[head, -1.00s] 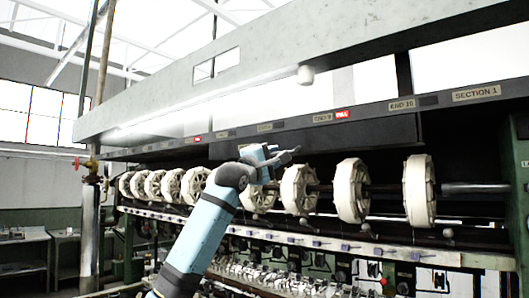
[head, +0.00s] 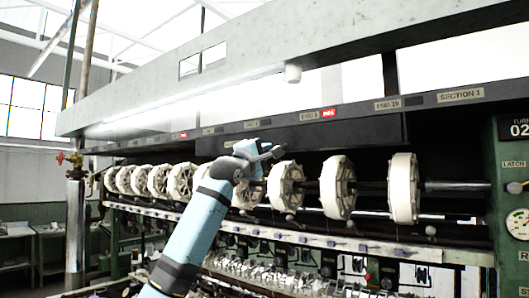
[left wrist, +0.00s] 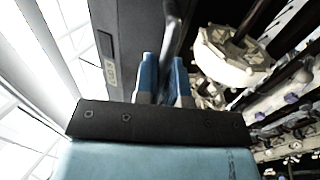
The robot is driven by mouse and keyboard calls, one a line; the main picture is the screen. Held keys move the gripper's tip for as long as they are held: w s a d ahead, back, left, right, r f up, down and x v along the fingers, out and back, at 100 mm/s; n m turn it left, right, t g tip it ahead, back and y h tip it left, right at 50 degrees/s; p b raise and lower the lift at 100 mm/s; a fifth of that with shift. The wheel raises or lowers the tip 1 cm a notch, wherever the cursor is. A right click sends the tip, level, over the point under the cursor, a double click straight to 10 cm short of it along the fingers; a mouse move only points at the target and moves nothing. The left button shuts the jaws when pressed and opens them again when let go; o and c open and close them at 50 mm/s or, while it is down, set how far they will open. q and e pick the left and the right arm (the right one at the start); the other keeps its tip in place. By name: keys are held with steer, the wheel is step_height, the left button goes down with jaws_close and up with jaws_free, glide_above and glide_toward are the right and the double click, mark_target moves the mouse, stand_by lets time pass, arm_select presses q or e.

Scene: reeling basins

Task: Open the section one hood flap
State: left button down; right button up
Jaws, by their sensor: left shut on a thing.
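A dark flap-like panel (head: 350,134) hangs below the label rail, behind and above the row of reels; it looks lowered. The "SECTION 1" label (head: 460,96) is at the rail's right end. My left gripper (head: 268,151) is at the panel's lower edge, above the reels. In the left wrist view, its blue fingers (left wrist: 164,82) are shut on a dark bar (left wrist: 171,38), which looks like the flap's handle. The dark panel (left wrist: 122,25) with a small label lies just left of the bar. Where the bar joins the panel is not clear. My right gripper is not in view.
White reels (head: 337,188) on a shaft stand close below and right of my left gripper; one reel (left wrist: 232,55) is near the fingers. A pale hood beam (head: 293,105) runs above. A green panel with a gauge (head: 513,200) is at the right edge.

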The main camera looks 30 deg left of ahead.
arm_select(q)
steer(key=shift+r, duration=0.1)
steer(key=shift+s, duration=0.2)
steer(key=shift+s+a+r, duration=0.1)
steer(key=shift+s+r, duration=0.5)
steer(key=shift+s, duration=0.05)
step_height(320, 180, up, 8)
steer(key=s, duration=0.1)
steer(key=shift+s, duration=0.4)
steer(key=c, duration=1.3)
jaws_free()
steer(key=shift+s, duration=0.1)
